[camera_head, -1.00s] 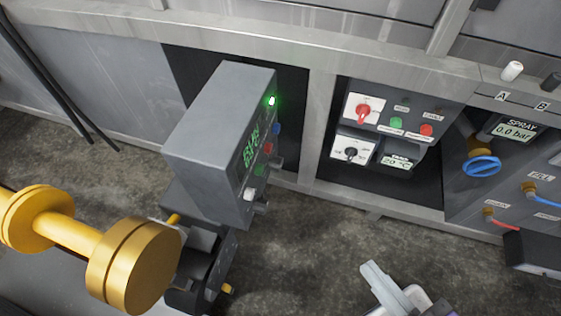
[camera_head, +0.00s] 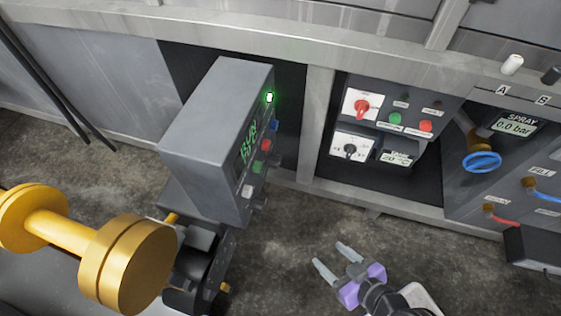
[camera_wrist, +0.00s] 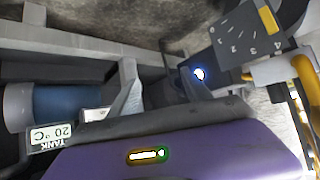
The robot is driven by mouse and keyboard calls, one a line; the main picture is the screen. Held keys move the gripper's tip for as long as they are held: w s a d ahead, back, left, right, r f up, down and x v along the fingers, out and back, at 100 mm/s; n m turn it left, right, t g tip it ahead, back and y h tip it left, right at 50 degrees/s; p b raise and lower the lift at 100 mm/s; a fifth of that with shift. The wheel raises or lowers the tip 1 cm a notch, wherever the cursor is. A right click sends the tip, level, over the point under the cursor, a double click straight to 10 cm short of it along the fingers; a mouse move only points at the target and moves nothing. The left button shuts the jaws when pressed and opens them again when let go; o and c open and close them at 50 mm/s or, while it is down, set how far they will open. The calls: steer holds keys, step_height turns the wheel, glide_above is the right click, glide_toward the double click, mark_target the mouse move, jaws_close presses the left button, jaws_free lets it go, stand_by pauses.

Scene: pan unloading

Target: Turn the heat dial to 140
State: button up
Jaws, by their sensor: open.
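The heat dial (camera_head: 350,149) is a black knob on a white plate in the dark recess, below a red rotary switch (camera_head: 361,107). Its scale is too small to read. The tank display (camera_head: 397,158) to its right reads about 20 °C; it shows in the wrist view (camera_wrist: 50,137), where it clearly reads 20 °C. My gripper (camera_head: 335,262) is open and empty, below and in front of the recess, apart from the dial. In the wrist view its two grey fingers (camera_wrist: 160,82) extend beyond the purple body, and I cannot make out the dial there.
A grey control box (camera_head: 215,140) with a green screen stands left of the recess. Green (camera_head: 395,119) and red (camera_head: 426,126) buttons sit beside the red switch. A blue valve wheel (camera_head: 482,162) is to the right. A metal post (camera_head: 317,120) borders the recess.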

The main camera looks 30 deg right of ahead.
steer(key=w+f+n+y, duration=0.2)
steer(key=w+f, duration=0.1)
steer(key=w, duration=0.3)
steer(key=n+t+y+b, duration=0.1)
steer(key=n+t+y, duration=0.1)
steer(key=n+y, duration=0.75)
glide_toward(279, 162)
steer(key=w+a+f, duration=0.1)
steer(key=w, duration=0.1)
steer(key=shift+m, duration=0.25)
steer(key=shift+r+b+x, duration=0.2)
steer(key=shift+b+x, duration=0.75)
steer(key=shift+x, duration=2.95)
steer(key=shift+s+a, duration=0.15)
jaws_close()
